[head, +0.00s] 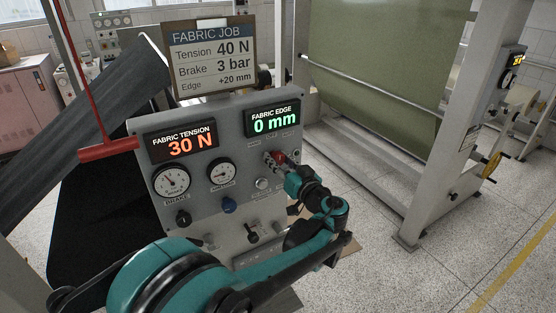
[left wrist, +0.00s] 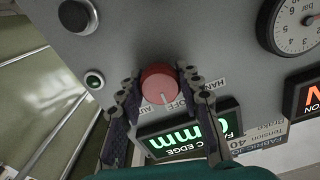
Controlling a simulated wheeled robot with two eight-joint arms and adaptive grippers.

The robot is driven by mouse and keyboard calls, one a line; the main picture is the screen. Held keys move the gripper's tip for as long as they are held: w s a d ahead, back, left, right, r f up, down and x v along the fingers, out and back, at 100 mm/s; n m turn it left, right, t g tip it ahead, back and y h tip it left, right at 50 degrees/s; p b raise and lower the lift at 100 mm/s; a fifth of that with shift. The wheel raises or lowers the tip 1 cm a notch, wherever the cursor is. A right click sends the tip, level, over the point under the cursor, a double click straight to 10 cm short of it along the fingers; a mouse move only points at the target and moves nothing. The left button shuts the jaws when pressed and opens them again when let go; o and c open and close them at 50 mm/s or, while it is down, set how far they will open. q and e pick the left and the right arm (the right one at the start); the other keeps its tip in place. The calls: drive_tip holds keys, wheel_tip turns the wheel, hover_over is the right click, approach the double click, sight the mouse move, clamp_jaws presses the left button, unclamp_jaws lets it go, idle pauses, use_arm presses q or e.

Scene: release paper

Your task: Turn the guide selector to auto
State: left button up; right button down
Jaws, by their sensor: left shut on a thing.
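The guide selector is a red round knob (head: 278,156) on the right part of the grey control panel (head: 236,200), below the green FABRIC EDGE display (head: 274,120), which reads 0 mm. In the left wrist view the red knob (left wrist: 158,82) shows upside down, with AUTO, OFF and HAND labels around it. Its white mark points roughly at OFF. My left gripper (head: 279,161) reaches the knob from the front. In the wrist view the left gripper's fingers (left wrist: 160,88) stand on both sides of the knob, shut on it. My right gripper is not in view.
A FABRIC TENSION display (head: 181,142) reads 30 N, above two gauges. A job board (head: 211,59) stands over the panel and lists 40 N, 3 bar, +20 mm. A red lever (head: 108,149) hangs at left. A black button (left wrist: 77,16) and small indicator lie near the knob.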

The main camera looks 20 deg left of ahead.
use_arm(q)
drive_tip(key=m, duration=0.4)
drive_tip(key=shift+m, duration=2.1)
drive_tip(key=o, duration=1.2)
drive_tip(key=shift+c, duration=0.2)
drive_tip(key=v, duration=1.2)
